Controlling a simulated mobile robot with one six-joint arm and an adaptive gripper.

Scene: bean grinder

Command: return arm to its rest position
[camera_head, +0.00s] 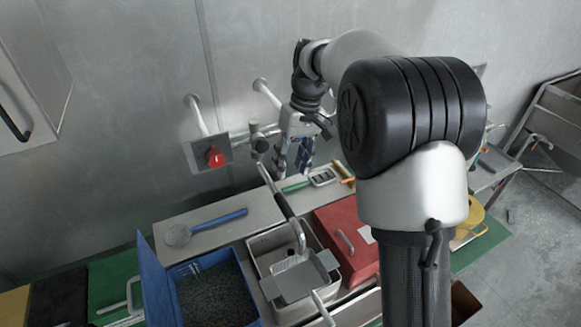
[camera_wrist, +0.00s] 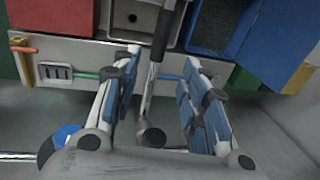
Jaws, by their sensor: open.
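My gripper (camera_head: 292,165) is raised near the back wall, above the rear of the counter. In the wrist view, my gripper (camera_wrist: 161,58) has its two blue-padded fingers spread apart. My arm reaches across the right half of the head view and hides part of the counter.
A red button (camera_head: 214,157) sits on a wall box left of my gripper. Pipes (camera_head: 267,93) stick out of the wall nearby. A metal rack (camera_head: 540,140) stands right.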

